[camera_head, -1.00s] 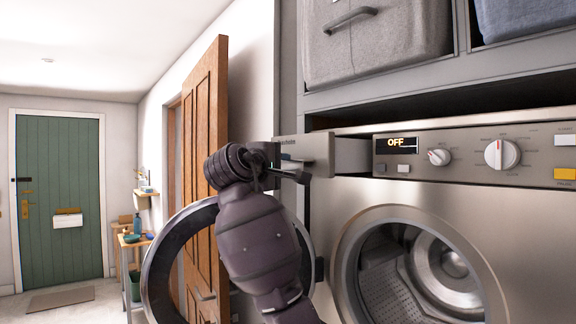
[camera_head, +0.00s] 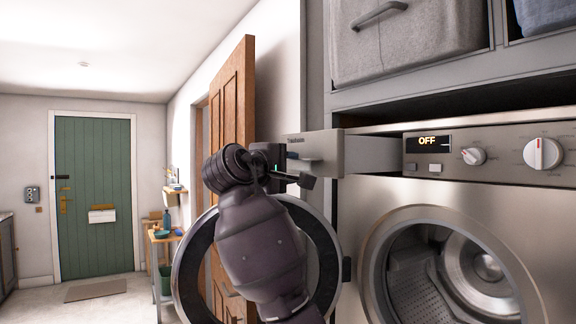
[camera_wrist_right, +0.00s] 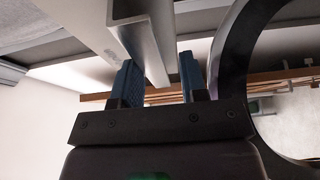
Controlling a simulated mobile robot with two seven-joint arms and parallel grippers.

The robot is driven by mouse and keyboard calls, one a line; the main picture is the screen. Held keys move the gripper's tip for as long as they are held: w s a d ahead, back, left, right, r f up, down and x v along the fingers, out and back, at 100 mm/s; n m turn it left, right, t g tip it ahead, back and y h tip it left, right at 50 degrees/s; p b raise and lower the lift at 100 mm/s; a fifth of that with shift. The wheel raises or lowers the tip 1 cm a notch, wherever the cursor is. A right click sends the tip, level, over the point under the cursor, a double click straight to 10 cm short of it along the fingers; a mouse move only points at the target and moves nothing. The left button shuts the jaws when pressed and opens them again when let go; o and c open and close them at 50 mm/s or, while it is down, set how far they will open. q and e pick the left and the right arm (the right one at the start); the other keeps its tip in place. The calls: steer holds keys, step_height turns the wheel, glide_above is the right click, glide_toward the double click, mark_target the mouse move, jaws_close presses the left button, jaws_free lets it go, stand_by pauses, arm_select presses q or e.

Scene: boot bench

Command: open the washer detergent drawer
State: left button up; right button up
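The detergent drawer (camera_head: 314,152) stands pulled out of the washer (camera_head: 470,225), left of the control panel. Its grey front and side wall show in the head view. In the right wrist view the drawer (camera_wrist_right: 157,45) reaches down between my right gripper's two blue fingers. My right gripper (camera_head: 300,179) is at the left end of the drawer front in the head view. Its fingers (camera_wrist_right: 160,80) are apart, with gaps beside the drawer's edge; whether either finger touches it I cannot tell. My left gripper is not in view.
The round washer door (camera_head: 335,245) hangs open below the drawer, behind my right arm. A shelf with a grey fabric bin (camera_head: 405,45) is above the washer. A brown wooden door (camera_head: 232,130) stands open behind. Floor toward the green door (camera_head: 95,195) looks mostly clear.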

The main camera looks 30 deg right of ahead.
steer(key=shift+o, duration=0.5)
steer(key=shift+d, duration=0.1)
steer(key=shift+r, duration=0.1)
steer(key=b+v, duration=0.2)
steer(key=v, duration=0.9)
steer(key=shift+w, duration=0.1)
